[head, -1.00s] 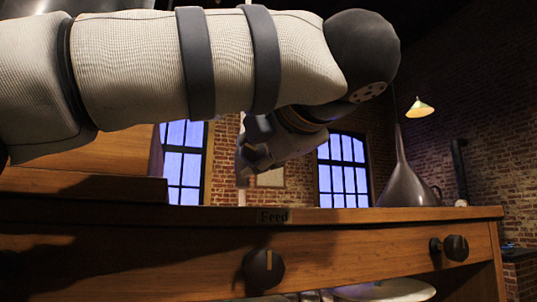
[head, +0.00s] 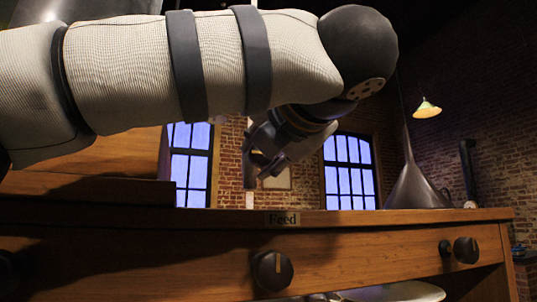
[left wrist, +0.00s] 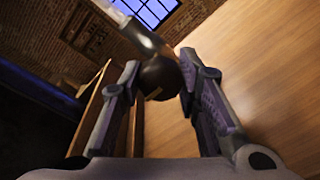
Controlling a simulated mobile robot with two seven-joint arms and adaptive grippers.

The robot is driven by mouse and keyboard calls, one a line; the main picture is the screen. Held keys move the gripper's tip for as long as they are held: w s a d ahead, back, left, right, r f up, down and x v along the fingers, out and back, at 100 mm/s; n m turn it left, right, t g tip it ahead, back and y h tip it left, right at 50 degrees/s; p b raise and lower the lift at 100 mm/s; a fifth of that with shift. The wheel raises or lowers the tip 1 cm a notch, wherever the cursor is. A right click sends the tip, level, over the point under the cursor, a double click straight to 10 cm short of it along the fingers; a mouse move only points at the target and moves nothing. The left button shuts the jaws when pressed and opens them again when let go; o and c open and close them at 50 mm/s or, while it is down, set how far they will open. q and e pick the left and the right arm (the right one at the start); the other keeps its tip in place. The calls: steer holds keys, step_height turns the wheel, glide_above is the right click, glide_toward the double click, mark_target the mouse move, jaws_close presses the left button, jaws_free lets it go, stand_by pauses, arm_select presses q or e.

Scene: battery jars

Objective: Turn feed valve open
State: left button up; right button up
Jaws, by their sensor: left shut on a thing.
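The feed valve appears to be the dark rounded fitting (left wrist: 160,78) with a small tan mark, below a dark sleeve and a pale tube in the left wrist view. My left gripper (left wrist: 158,68) has its two fingers on either side of this fitting and is shut on it. In the head view my left gripper (head: 262,166) is beside a pale upright pipe (head: 250,135), above the counter; the fitting itself is mostly hidden there. A "Feed" label (head: 283,219) is on the counter's front edge. My right gripper is in neither view.
A dark round knob (head: 272,270) with a tan line is on the wooden front below the label. Another knob (head: 466,250) is farther right. A dark funnel-shaped vessel (head: 417,190) stands at the right of the wooden counter (head: 360,215). My left arm crosses the upper view.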

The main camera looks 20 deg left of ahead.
arm_select(q)
steer(key=o, duration=1.2)
steer(key=shift+w, duration=0.1)
